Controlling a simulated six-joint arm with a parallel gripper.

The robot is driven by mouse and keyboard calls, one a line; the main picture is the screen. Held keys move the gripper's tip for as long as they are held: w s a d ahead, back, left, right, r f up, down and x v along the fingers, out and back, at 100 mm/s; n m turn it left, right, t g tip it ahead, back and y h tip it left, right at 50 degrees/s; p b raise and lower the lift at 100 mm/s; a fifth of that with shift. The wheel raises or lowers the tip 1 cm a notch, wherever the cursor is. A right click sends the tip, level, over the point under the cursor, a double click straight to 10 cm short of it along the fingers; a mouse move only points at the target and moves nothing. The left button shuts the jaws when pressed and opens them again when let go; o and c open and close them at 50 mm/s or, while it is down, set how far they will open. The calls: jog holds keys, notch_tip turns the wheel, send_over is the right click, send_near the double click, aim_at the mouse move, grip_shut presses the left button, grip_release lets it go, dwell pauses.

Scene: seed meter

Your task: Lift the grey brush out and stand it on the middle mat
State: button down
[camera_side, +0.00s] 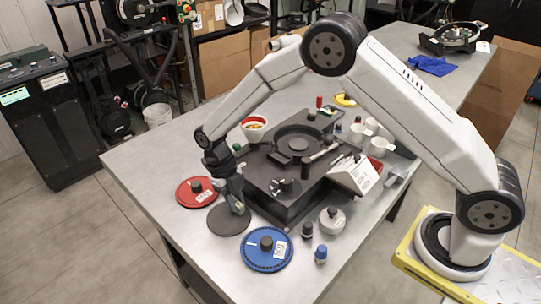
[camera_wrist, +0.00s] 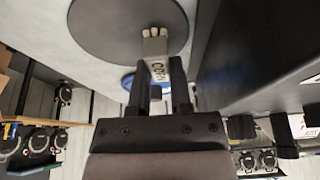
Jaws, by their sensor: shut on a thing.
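My gripper (camera_side: 236,192) is shut on the grey brush (camera_wrist: 157,60), a small block with pale bristle tufts and a printed label. The gripper also shows in the wrist view (camera_wrist: 160,92), with a finger on each side of the brush. The dark round middle mat (camera_side: 222,222) lies on the table between a red disc and a blue disc; it also fills the top of the wrist view (camera_wrist: 105,25). The brush is at the right part of the mat in the side view. I cannot tell whether it touches the mat.
The red disc (camera_side: 187,193) lies behind-left of the mat and the blue disc (camera_side: 258,256) in front-right, each with a dark knob. The black machine base (camera_side: 275,208) stands close on the right. A white knobbed pot (camera_side: 332,221) and small bottles are further right.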

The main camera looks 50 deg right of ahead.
jog(key=shift+f, duration=0.4)
dwell(0.3)
jog(key=shift+c, duration=1.1)
grip_release()
jog(key=shift+r, duration=0.2)
jog(key=shift+r, duration=2.85)
jog(key=shift+m, duration=0.3)
